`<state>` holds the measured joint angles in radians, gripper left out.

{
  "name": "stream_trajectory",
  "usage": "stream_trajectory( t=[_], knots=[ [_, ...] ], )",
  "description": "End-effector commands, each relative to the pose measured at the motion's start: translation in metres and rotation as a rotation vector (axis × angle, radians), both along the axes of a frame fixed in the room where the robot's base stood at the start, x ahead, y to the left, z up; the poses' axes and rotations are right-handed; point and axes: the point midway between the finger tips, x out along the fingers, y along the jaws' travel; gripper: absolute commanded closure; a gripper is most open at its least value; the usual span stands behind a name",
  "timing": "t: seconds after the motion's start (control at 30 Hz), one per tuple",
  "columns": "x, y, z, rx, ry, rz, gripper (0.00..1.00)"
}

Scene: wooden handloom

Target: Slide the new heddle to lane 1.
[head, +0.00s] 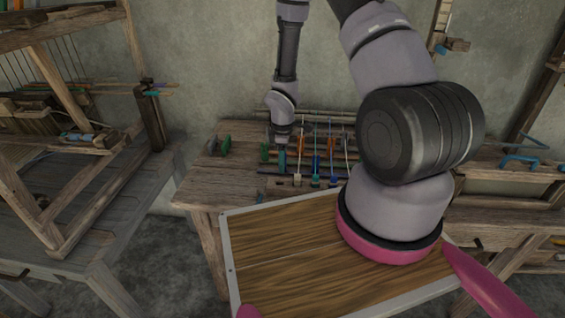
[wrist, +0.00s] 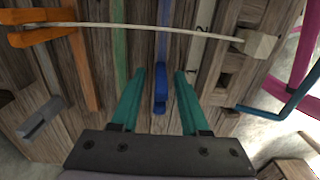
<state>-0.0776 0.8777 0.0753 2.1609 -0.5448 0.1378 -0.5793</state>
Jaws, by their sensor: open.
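My gripper (head: 282,160) is over the worktable, at the left part of a row of coloured heddle pieces and rods. In the wrist view its two teal fingers (wrist: 159,76) are apart, with a narrow blue piece (wrist: 161,92) showing between them; I cannot tell whether it is within their reach. A pale cord (wrist: 150,28) runs across beyond the fingertips, from an orange forked piece (wrist: 42,36) to a beige block (wrist: 256,43).
The wooden worktable (head: 215,175) has bare room at its left. A green piece (head: 225,145) stands there. A large loom frame (head: 60,200) is at the left. A bench with a blue-handled tool (head: 520,160) is at the right. My arm hides part of the table's right side.

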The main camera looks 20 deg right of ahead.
Motion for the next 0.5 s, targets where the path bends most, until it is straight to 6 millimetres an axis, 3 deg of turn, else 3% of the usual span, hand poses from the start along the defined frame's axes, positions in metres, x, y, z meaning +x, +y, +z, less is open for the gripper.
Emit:
stream_trajectory(
  t=[0.17,0.5],
  knots=[
    [0.001,0.000,0.012,0.002,-0.004,-0.001,0.55],
    [0.001,0.000,0.078,0.001,-0.005,-0.002,0.55]
  ],
)
